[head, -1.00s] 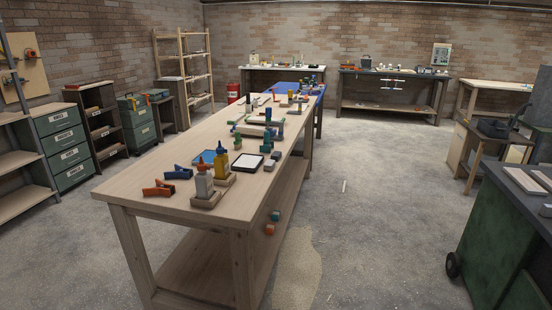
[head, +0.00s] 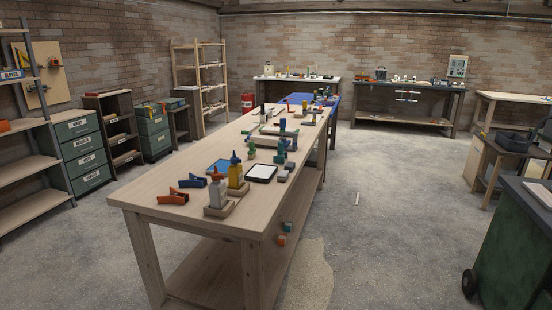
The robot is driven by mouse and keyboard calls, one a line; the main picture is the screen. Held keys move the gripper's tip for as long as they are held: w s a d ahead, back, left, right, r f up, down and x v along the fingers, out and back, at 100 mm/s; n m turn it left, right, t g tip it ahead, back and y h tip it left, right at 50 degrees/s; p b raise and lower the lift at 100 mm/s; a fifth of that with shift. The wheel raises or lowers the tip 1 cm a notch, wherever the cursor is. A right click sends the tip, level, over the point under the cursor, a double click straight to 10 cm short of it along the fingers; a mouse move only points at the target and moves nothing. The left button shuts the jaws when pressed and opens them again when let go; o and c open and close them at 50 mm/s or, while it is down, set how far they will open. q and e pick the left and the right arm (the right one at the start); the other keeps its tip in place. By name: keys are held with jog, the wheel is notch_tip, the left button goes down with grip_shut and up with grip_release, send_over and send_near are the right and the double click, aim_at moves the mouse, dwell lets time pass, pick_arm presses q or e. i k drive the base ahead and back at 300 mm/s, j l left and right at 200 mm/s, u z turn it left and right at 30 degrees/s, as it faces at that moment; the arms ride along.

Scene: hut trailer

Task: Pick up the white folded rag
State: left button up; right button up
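I cannot make out a white folded rag for certain. Small pale items lie on the back benches and on the far part of the long table, too small to identify. The long wooden table (head: 165,193) stands in front of me. Near its front are two glue-type bottles, one white (head: 217,192) and one yellow (head: 236,174), on wooden blocks. Neither of my grippers is in view.
Orange and blue clamps (head: 173,198) lie at the table's left front. Drawers (head: 85,150) and shelves stand on the left, a dark workbench (head: 405,88) at the back. A green wheeled bin (head: 505,250) stands at right. The floor between table and bin is mostly clear.

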aim_at(282, 177)
jog(key=i+l+z, duration=0.3)
jog(key=i, duration=0.15)
jog(key=i+l+z, duration=0.1)
jog(key=i+z, duration=0.35)
jog(key=i, duration=1.15)
jog(key=i+u, duration=0.45)
jog(key=i+l+u, duration=0.2)
jog(key=u, duration=0.2)
jog(key=i+l+u, duration=0.3)
jog(key=u, duration=0.15)
